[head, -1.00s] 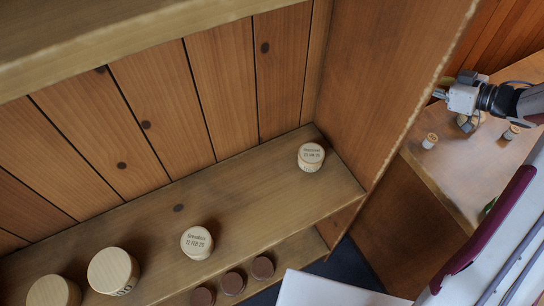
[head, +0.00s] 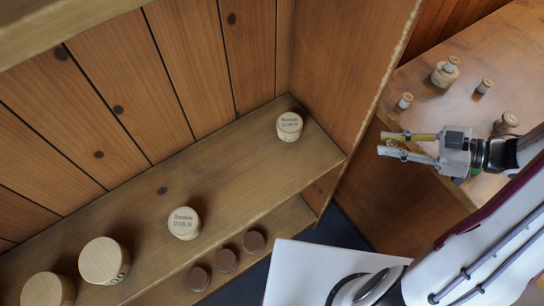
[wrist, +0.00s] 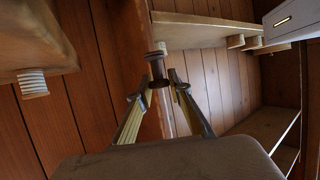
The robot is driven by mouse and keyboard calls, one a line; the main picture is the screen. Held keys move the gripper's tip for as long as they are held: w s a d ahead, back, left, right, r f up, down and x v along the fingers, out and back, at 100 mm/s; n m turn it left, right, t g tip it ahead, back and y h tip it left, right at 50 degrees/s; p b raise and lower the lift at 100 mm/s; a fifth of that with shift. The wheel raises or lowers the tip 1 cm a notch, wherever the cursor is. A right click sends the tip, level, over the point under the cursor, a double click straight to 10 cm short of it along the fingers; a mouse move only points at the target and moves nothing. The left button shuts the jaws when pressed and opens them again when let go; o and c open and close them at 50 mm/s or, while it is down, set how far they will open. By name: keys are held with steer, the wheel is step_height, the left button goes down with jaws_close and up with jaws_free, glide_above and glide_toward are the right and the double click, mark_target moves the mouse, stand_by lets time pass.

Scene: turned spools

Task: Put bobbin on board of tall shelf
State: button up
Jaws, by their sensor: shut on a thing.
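The bobbin (head: 391,143) is a small spool between my fingertips in the head view. It shows dark, with a wider flange at its top, in the wrist view (wrist: 156,66). My gripper (head: 393,145) is shut on it, in front of the shelf's side panel and to the right of the shelf. The tall shelf has a plank back, and its board (head: 235,165) carries several spools. One labelled spool (head: 289,126) stands near the board's right end, and another labelled spool (head: 184,223) stands near the middle.
Several dark round pieces (head: 226,260) stand on a lower ledge. The shelf's side panel (head: 345,70) stands between my gripper and the board. A wooden table (head: 430,110) with several spools lies behind. Bare board shows between the labelled spools.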

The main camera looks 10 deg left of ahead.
steer(key=s+a+r+n+g, duration=0.1)
steer(key=s+a, duration=0.3)
steer(key=a, duration=0.8)
steer(key=s+a+r+n+g, duration=0.1)
steer(key=s+a+n+g, duration=0.2)
steer(key=a, duration=1)
steer(key=s+a+r+n+g, duration=0.1)
steer(key=s+a+n+g, duration=0.1)
steer(key=a, duration=1)
steer(key=s+g, duration=0.1)
steer(key=s, duration=0.1)
steer(key=shift+s+a+n+g+h, duration=0.25)
steer(key=shift+s+n+g+h, duration=0.15)
steer(key=shift+f, duration=0.1)
steer(key=shift+f, duration=2.9)
steer(key=shift+f, duration=2.1)
